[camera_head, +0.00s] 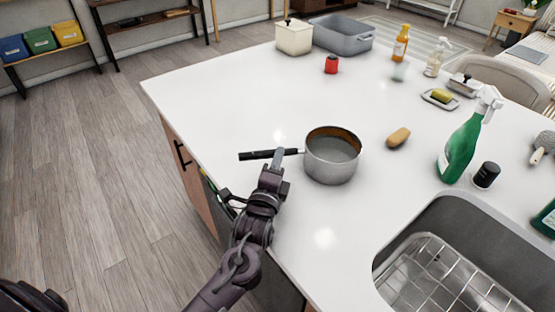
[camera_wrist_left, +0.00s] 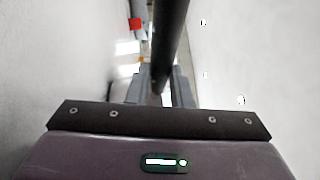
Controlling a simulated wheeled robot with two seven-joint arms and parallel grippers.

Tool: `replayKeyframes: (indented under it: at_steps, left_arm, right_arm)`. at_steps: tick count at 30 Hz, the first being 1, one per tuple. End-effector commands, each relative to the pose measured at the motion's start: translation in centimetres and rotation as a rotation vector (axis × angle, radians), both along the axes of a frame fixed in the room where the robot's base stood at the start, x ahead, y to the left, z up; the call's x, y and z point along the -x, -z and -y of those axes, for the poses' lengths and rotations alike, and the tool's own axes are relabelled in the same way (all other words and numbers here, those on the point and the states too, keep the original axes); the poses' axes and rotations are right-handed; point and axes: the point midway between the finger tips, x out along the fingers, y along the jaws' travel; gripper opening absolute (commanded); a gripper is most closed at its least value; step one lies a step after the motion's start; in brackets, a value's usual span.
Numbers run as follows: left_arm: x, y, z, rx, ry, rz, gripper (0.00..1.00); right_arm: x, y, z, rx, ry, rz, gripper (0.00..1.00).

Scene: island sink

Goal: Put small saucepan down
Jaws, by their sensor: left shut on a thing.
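The small saucepan (camera_head: 332,168) is a grey metal pot with a brownish inner rim and a black handle (camera_head: 256,155) that points left. It is upright at the left part of the white island top; I cannot tell whether its base touches the surface. My left gripper (camera_head: 277,158) is shut on the handle, between its black end and the pot. In the left wrist view the dark handle (camera_wrist_left: 172,40) runs up between the fingers. My right gripper is not in view.
The white countertop (camera_head: 230,105) is clear around the pan. The sink (camera_head: 405,245) with a wire rack is at the front right.

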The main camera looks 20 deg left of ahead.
Motion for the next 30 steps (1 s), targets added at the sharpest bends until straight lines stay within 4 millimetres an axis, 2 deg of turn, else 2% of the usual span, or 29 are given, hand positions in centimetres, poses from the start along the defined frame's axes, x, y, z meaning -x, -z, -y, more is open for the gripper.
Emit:
replayKeyframes:
  at_steps: [5, 6, 10, 21, 26, 30]
  left_arm:
    - [0.0, 0.0, 0.0, 0.002, -0.001, 0.006, 0.00]
    - [0.0, 0.3, 0.0, -0.001, 0.000, 0.000, 0.23]
    - [0.0, 0.3, 0.0, -0.001, 0.000, 0.000, 0.40]
    - [0.2, 0.0, 0.0, -0.001, 0.001, -0.001, 0.41]
    - [2.6, 0.6, 0.2, -0.002, 0.002, -0.004, 0.41]
    - [5.8, 1.0, 0.5, -0.001, 0.002, -0.005, 0.41]
  right_arm:
    - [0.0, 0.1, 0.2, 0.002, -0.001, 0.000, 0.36]
    - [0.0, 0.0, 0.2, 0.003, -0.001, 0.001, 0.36]
    - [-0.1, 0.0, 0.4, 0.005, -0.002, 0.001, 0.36]
    - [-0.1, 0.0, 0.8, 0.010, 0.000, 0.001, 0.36]
    - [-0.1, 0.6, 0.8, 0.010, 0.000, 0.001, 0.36]
    - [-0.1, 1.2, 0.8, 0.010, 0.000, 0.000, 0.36]
